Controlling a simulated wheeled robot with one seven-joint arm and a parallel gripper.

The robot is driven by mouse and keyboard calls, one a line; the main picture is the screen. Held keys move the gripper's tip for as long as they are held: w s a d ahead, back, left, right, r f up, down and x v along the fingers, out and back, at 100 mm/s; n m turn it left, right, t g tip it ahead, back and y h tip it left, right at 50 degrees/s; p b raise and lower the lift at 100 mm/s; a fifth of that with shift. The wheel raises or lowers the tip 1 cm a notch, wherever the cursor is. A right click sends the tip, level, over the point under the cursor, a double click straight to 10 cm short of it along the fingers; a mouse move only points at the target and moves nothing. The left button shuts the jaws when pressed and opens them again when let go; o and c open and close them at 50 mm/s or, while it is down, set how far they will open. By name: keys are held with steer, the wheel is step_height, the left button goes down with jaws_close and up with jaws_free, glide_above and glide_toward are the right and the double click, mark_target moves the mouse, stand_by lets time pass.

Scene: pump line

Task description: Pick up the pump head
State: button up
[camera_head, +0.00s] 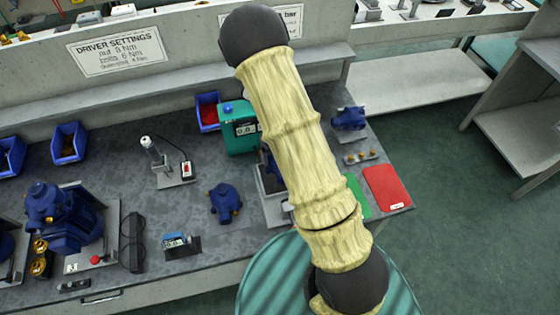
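A blue pump head (225,203) with several short stubs sits alone on the dark grey bench top (200,180), near its middle. A second blue pump part (348,118) stands farther back at the right, beyond my arm. I cannot tell for sure which of the two the task names. My arm, in a pale yellow sleeve with dark joints, crosses the view just right of the middle. My gripper is not in view. The arm hides part of the bench, including most of a fixture (268,180) with a dark blue part beside the teal box.
A teal box with a display (240,128), a red mat (387,188) and a partly covered green mat (357,195) are near my arm. A probe stand (155,160) and a blue pump assembly (65,218) stand left. Blue bins (68,143) line the back. Bare bench surrounds the middle pump head.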

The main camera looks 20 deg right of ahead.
steer(key=shift+r, duration=0.6)
steer(key=shift+w+r, duration=0.1)
steer(key=shift+r, duration=0.05)
steer(key=shift+d+r+p, duration=0.1)
steer(key=shift+r+p, duration=0.2)
steer(key=shift+p, duration=0.25)
steer(key=shift+r+p, duration=1.35)
steer(key=shift+p, duration=0.25)
steer(key=shift+r+p, duration=1.2)
steer(key=shift+p, duration=0.1)
